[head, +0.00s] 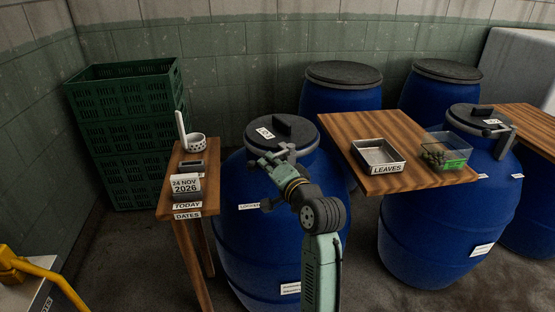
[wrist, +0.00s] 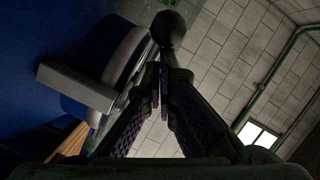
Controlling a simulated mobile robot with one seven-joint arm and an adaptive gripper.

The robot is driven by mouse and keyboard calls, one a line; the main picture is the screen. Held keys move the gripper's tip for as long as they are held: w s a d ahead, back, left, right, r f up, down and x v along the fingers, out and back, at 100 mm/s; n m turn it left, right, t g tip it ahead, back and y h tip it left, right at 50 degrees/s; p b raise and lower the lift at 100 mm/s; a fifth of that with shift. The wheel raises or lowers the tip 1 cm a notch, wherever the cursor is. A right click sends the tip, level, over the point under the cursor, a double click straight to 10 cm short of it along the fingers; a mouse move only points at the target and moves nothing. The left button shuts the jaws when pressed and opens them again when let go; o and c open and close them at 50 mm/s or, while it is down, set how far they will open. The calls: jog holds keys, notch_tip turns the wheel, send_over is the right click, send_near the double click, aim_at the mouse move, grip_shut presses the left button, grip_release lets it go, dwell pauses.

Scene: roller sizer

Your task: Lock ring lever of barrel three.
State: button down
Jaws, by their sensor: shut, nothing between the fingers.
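A blue barrel (head: 262,250) with a dark lid (head: 268,132) stands in the middle of the head view, right of the narrow table. A white label lies on the lid, too small to read for certain. My gripper (head: 264,162) is at the front rim of this barrel, with its fingers together and empty. In the wrist view the two fingers (wrist: 160,88) meet, and a dark rounded knob (wrist: 168,28) shows just beyond their tips. A grey bar (wrist: 75,88) lies left of the fingers, against the blue barrel. The ring lever is partly hidden by my gripper; I cannot tell its position or any contact.
A narrow table (head: 205,203) with a date block and white mortar stands left. A wooden table (head: 340,138) with a metal tray (head: 379,155) and clear box (head: 446,150) is right. More blue barrels stand behind and right. Green crates (head: 125,130) are stacked left.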

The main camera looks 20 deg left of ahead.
jog(key=shift+w+a+m+t+h+p, duration=0.25)
jog(key=shift+a+m+t+h+p, duration=0.1)
jog(key=shift+a+m+t+h, duration=0.85)
jog(key=shift+w+a+m+t+h+p, duration=0.3)
jog(key=shift+a+m+t+h, duration=0.35)
jog(key=shift+m+t+h, duration=0.55)
jog(key=shift+w+a+g, duration=0.3)
jog(key=shift+w+a, duration=0.05)
jog(key=shift+a, duration=0.1)
jog(key=v, duration=1.2)
jog(key=shift+r, duration=0.1)
